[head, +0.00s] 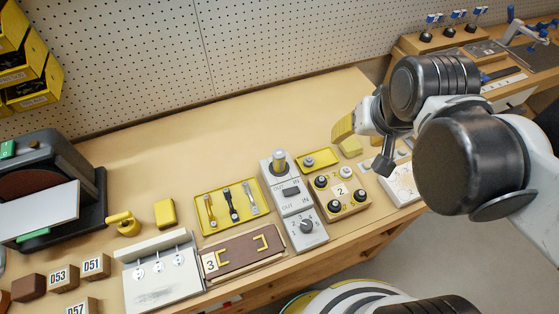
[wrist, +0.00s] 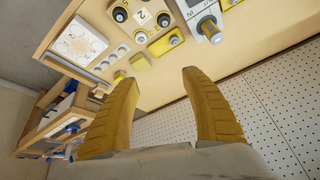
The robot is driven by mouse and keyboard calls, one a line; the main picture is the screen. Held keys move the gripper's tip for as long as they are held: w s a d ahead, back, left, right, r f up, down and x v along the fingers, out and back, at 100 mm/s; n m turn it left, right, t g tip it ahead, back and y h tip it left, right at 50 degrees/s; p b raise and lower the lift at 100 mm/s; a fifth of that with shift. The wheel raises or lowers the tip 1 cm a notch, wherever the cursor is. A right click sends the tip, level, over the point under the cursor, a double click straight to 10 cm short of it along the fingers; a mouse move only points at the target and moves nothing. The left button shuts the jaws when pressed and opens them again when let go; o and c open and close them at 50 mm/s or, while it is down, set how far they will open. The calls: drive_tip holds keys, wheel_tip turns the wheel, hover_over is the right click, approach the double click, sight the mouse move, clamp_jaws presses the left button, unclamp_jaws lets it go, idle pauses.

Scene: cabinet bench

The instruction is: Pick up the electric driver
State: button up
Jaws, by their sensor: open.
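A small yellow tool-like object (head: 123,222) with a rounded body and a stubby handle lies on the bench at the left in the head view. It may be the electric driver, but it is too small to be sure. It does not show in the wrist view. My gripper (head: 343,128) is at the right, above the bench and far from that object. In the wrist view my gripper's two yellow fingers (wrist: 157,78) are spread wide with nothing between them.
A yellow block (head: 165,213) stands beside the tool-like object. A dark sanding machine (head: 90,190) is to its left. A yellow tray (head: 232,231) with small tools, a grey switch box (head: 308,226) and a wooden knob box (head: 352,203) line the front. The rear bench is clear.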

drive_tip(key=w+a+f+g, duration=0.1)
drive_tip(key=w+a+g, duration=0.2)
drive_tip(key=w+a, duration=0.4)
drive_tip(key=m+g+p, duration=0.2)
hover_over(279, 153)
drive_tip(key=f, duration=0.4)
drive_tip(key=shift+w+d+f, duration=0.3)
drive_tip(key=shift+d, duration=0.05)
drive_tip(key=shift+a+f, duration=0.25)
drive_tip(key=shift+f, duration=0.05)
wheel_tip(279, 153, down, 6)
drive_tip(key=b, duration=0.2)
drive_tip(key=shift+r+b, duration=0.25)
drive_tip(key=shift+b, duration=0.1)
drive_tip(key=f+b, duration=0.2)
drive_tip(key=f, duration=0.1)
drive_tip(key=f+b, duration=0.1)
drive_tip(key=f, duration=0.1)
drive_tip(key=shift+s+a+f, duration=0.1)
drive_tip(key=shift+s+f, duration=0.05)
drive_tip(key=shift+s, duration=0.1)
drive_tip(key=shift+c, duration=0.4)
clamp_jaws()
